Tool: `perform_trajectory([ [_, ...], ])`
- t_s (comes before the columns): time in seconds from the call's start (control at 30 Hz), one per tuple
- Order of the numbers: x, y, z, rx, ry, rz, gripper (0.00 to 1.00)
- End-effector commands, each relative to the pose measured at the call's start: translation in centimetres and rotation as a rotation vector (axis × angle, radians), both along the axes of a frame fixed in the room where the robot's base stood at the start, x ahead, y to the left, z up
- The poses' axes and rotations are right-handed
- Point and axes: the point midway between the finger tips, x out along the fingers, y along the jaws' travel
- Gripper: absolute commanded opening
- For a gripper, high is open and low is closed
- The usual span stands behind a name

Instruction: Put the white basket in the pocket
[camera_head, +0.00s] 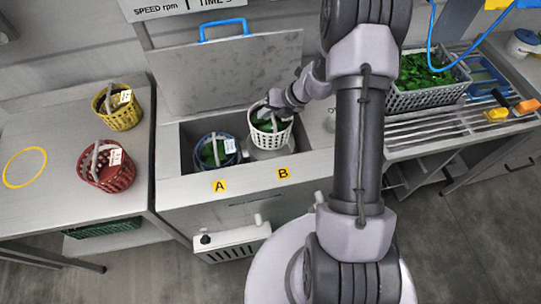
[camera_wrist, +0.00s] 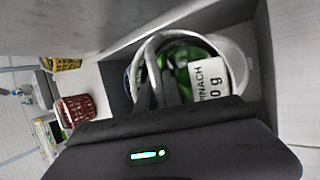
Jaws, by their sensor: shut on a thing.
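The white basket (camera_head: 272,138) holds green leaves and hangs upright by its handle from my gripper (camera_head: 268,108). In the wrist view the gripper (camera_wrist: 163,92) is shut on the handle, and the white basket (camera_wrist: 238,60) shows a label reading "SPINACH", partly cut off. The basket is over the right pocket (camera_head: 290,152), behind the yellow B mark. Its bottom is near the pocket's opening; I cannot tell whether it touches anything. The left pocket, behind the A mark (camera_head: 219,186), holds a blue basket (camera_head: 231,158) of greens.
The raised lid (camera_head: 220,75) with a blue handle stands behind the pockets. A red basket (camera_head: 108,178) and a yellow basket (camera_head: 120,110) stand on the left counter, near a yellow ring mark (camera_head: 25,167). A grey crate of greens (camera_head: 425,98) stands on the right rack.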

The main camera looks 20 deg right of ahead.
Motion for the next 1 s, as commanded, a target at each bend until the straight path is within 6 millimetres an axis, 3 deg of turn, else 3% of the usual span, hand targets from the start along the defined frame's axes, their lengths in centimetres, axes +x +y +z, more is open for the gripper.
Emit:
perform_trajectory([
  [0.1,0.1,0.0,-2.1,0.001,-0.001,0.0,0.0],
  [0.37,0.0,0.0,-4.6,0.0,-0.002,0.001,0.0],
  [0.8,0.1,0.0,-13.1,0.001,0.0,0.0,0.0],
  [1.0,0.1,0.0,-13.1,-0.001,-0.002,0.001,0.0],
])
